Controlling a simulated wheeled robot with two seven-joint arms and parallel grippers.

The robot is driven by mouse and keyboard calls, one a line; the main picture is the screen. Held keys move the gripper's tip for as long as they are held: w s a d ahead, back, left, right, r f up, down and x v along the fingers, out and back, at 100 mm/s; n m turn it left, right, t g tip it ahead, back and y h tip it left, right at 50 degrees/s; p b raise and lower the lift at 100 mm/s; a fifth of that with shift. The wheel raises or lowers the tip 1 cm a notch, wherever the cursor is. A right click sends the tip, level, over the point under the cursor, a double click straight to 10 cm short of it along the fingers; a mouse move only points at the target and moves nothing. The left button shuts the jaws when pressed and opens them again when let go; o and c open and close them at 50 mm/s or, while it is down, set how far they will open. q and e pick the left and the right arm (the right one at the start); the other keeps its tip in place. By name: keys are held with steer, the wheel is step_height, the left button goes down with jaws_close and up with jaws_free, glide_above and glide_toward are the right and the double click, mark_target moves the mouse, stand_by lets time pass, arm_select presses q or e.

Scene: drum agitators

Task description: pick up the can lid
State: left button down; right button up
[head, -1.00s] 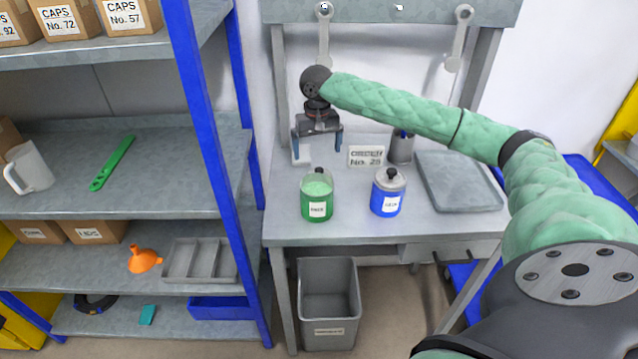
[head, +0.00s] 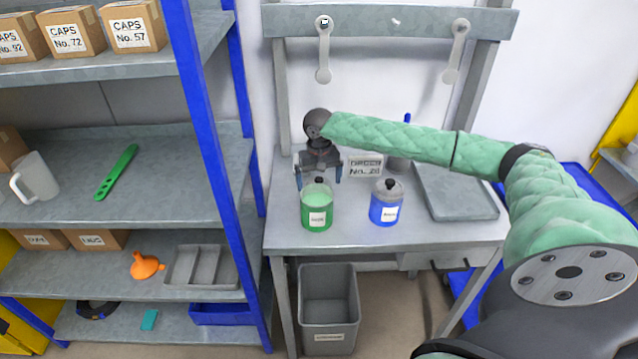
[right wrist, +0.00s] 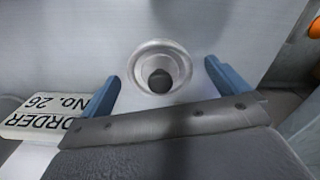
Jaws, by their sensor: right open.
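In the right wrist view, a round silver-grey can lid (right wrist: 160,56) with a dark knob lies between and beyond my right fingertips, clear of both. My right gripper (head: 318,177) is open and empty, pointing down at the back of the green can (head: 317,213) in the head view. It also shows in the right wrist view (right wrist: 162,73). A dark knob shows at the green can's top, which looks pale green. I cannot tell for sure that the lid sits on this can. The blue can (head: 384,212), with a grey knobbed lid, stands to the right. My left gripper is out of view.
An order sign (head: 366,167) stands right of the gripper and also shows in the right wrist view (right wrist: 45,118). A grey tray (head: 457,192) lies on the bench's right. A grey bin (head: 328,310) stands below. The shelf's blue post (head: 205,130) rises at left.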

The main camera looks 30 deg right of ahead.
steer(key=shift+f, duration=0.15)
steer(key=c, duration=1.1)
steer(key=shift+o, duration=0.2)
